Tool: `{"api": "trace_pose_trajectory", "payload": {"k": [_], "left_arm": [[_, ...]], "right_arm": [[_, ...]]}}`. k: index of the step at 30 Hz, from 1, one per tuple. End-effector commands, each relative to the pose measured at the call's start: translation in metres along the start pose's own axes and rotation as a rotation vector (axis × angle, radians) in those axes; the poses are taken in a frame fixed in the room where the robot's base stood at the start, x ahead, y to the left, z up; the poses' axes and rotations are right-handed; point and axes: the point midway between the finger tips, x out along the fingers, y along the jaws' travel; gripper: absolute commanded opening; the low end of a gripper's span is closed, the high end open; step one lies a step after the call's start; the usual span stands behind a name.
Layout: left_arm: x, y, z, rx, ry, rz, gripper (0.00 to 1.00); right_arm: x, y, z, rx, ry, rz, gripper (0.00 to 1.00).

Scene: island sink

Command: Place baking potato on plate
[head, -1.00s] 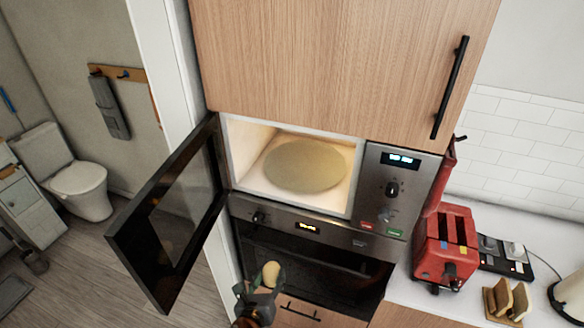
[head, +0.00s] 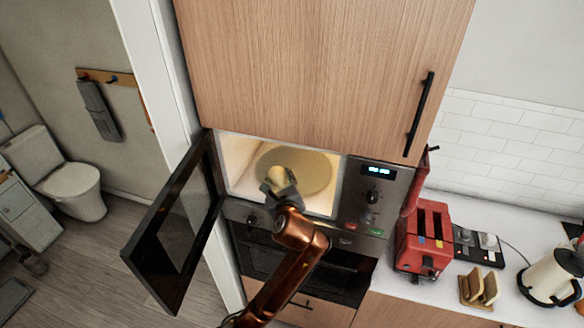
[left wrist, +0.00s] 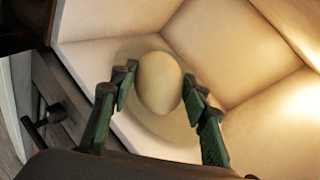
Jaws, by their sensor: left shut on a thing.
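The baking potato (left wrist: 160,84) is pale and oval, and sits between the fingers of my left gripper (left wrist: 160,92) in the left wrist view. In the head view my left gripper (head: 280,187) is shut on the potato (head: 276,175) at the front opening of the lit microwave. The round plate (head: 310,172) is inside the microwave, behind and right of the gripper. In the left wrist view the plate (left wrist: 135,120) lies beyond the potato, partly hidden by it and the fingers. I cannot tell whether the potato touches the plate. My right gripper is not in view.
The microwave door (head: 180,225) stands open to the left. The microwave's control panel (head: 371,198) is at its right. An oven (head: 262,256) is below. A red toaster (head: 424,238) and a toast rack (head: 478,287) stand on the counter (head: 420,292).

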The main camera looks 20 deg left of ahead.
Motion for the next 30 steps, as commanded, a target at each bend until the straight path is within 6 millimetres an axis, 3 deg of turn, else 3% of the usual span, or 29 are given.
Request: {"api": "trace_pose_trajectory", "payload": {"k": [9,16,19,30], "left_arm": [[0.069,-0.044,0.008,0.001,-0.001,-0.001,0.13],[0.11,-0.069,0.011,0.001,-0.001,-0.002,0.13],[0.115,-0.06,-0.007,0.0,0.004,0.0,0.13],[0.126,-0.046,-0.042,0.002,0.003,0.0,0.13]], "right_arm": [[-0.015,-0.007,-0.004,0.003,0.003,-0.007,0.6],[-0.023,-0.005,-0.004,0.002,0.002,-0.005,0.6],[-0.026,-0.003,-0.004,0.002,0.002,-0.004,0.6],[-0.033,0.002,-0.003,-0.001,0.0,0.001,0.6]]}}
